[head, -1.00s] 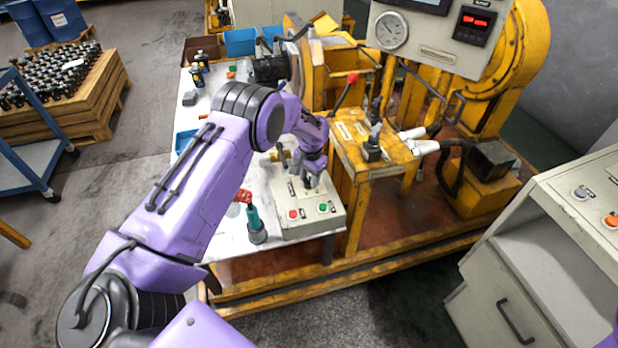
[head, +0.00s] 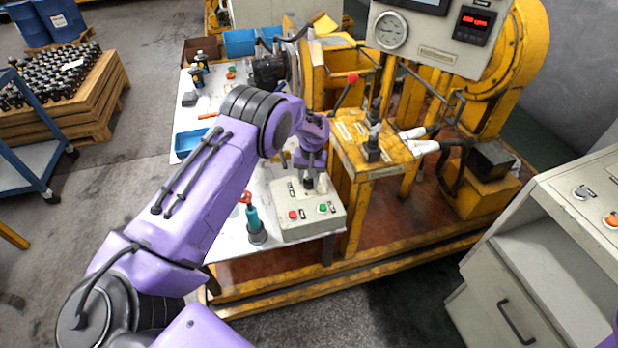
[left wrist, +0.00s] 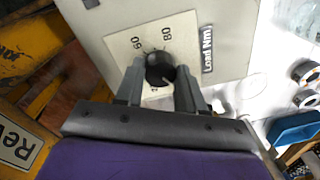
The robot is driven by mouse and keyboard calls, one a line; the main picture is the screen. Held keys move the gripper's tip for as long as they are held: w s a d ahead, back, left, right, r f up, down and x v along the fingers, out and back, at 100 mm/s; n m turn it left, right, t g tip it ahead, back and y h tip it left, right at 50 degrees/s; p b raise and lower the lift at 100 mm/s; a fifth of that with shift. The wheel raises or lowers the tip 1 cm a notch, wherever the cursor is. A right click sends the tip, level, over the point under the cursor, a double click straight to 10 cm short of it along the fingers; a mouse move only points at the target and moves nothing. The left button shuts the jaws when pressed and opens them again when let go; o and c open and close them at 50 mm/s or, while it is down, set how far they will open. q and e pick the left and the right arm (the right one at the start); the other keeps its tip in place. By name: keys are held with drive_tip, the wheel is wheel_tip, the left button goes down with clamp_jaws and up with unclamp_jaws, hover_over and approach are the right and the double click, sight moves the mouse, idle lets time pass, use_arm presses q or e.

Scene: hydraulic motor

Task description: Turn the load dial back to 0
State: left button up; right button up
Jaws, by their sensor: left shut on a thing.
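The load dial is a round black knob (left wrist: 160,68) on a white scale plate marked "Load Nm" in the left wrist view. The numbers 60 and 80 are readable; the rest of the scale is partly hidden by my fingers, and I cannot read the pointer's value. The plate is on a light grey control box (head: 312,226) at the bench's front corner. My left gripper (head: 310,182) comes down onto the box from above, and also shows in the left wrist view (left wrist: 160,78), its two grey fingers shut on either side of the knob. My right gripper is out of view.
The box also has a red button (head: 293,215) and a green button (head: 323,208). A teal-handled tool (head: 255,226) stands just left of it. A yellow stand (head: 375,160) and a red-knobbed lever (head: 351,79) are close behind and right.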

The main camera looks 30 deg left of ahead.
sight(311, 181)
use_arm(q)
drive_tip(key=shift+s+d+f, duration=0.1)
drive_tip(key=shift+s+f, duration=0.15)
drive_tip(key=shift+f, duration=0.1)
drive_tip(key=o, duration=0.9)
drive_tip(key=shift+o, duration=0.7)
drive_tip(key=shift+w, duration=0.15)
wheel_tip(311, 181, up, 11)
drive_tip(key=b, duration=0.2)
drive_tip(key=shift+w+d+f, duration=0.15)
drive_tip(key=shift+w, duration=0.05)
